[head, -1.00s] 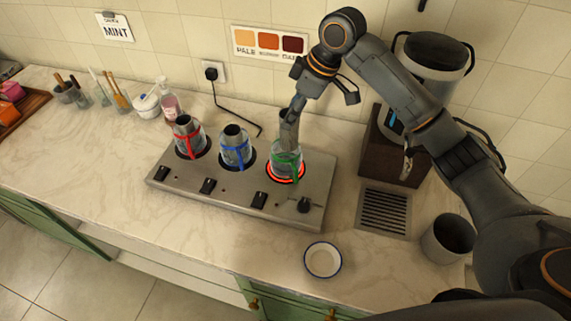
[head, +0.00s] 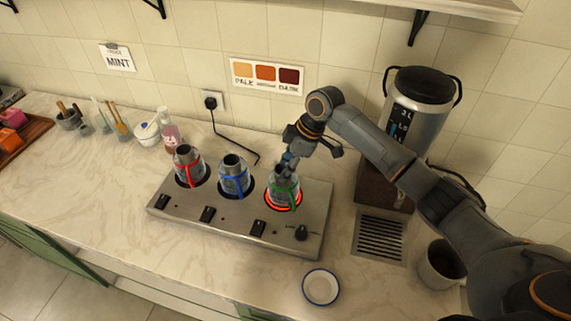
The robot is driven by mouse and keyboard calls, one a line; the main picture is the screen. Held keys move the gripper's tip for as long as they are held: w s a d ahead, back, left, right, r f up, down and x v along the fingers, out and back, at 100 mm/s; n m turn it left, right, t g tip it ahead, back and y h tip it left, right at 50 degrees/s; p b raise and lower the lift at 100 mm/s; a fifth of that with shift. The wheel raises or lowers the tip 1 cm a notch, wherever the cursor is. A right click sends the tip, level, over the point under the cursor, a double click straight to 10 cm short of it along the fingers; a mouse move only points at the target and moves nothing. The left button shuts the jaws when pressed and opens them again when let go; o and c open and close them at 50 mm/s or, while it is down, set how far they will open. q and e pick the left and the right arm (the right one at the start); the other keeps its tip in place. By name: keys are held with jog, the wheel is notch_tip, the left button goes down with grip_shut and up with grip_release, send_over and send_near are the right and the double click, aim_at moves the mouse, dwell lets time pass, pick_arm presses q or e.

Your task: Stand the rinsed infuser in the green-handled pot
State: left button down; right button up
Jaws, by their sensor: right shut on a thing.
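The green-handled pot (head: 284,198) is a clear glass pot on the rightmost burner of the steel hot plate, and the burner ring around its base glows red. My right gripper (head: 288,161) points down at the pot's mouth, shut on the infuser. The infuser is mostly hidden by the gripper and the pot's neck, and it appears to be down inside the pot. I cannot tell whether it touches the bottom. My left gripper is not in view.
Red-handled (head: 189,169) and blue-handled (head: 234,180) pots, each with a grey cylinder, stand on the hot plate (head: 190,213). A white bowl (head: 321,287) is in front. A drain grate (head: 380,238), a grey cup (head: 440,265) and a large urn (head: 417,115) are at right.

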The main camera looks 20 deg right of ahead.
jog(key=shift+f, duration=0.35)
jog(key=o, duration=1.3)
jog(key=shift+c, duration=0.2)
jog(key=b+v, duration=0.2)
jog(key=v, duration=1)
jog(key=shift+r+b, duration=0.3)
